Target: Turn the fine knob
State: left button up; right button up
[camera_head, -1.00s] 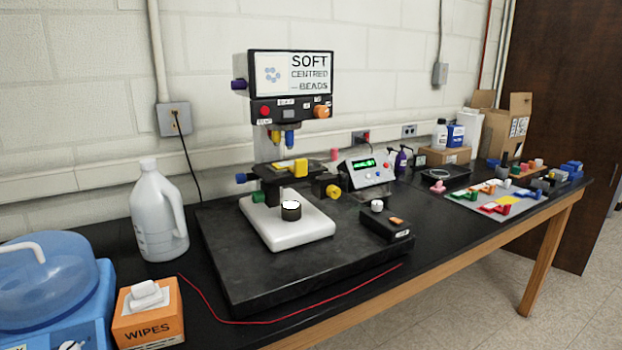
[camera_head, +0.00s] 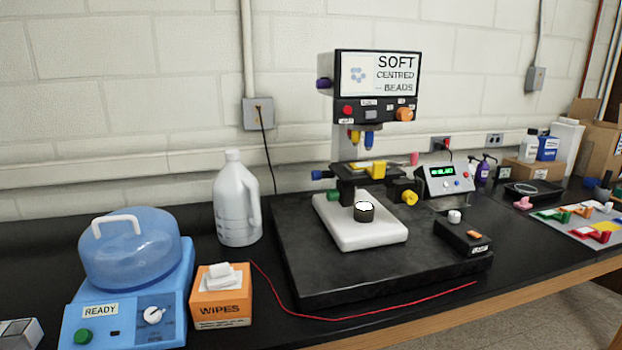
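A microscope with a screen (camera_head: 380,76) reading "SOFT CENTRED BEADS" stands on a black slab (camera_head: 320,284). It has several coloured knobs: a yellow knob (camera_head: 409,197) at the right of the stage, a blue knob (camera_head: 317,175) and a green knob (camera_head: 333,194) at the left, a purple knob (camera_head: 323,83) and an orange knob (camera_head: 404,114) on the head. No label that I can read marks which is the fine knob. Neither of my grippers is in view.
A blue centrifuge-like device (camera_head: 172,285) marked "READY", an orange wipes box (camera_head: 221,306) and a white jug (camera_head: 237,205) stand left of the slab. A black control box (camera_head: 462,238) sits on its right. A red cord (camera_head: 330,319) runs along the front.

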aim_at(316, 175)
jog(key=u, duration=0.35)
jog(key=i, duration=0.9)
jog(key=z, duration=0.5)
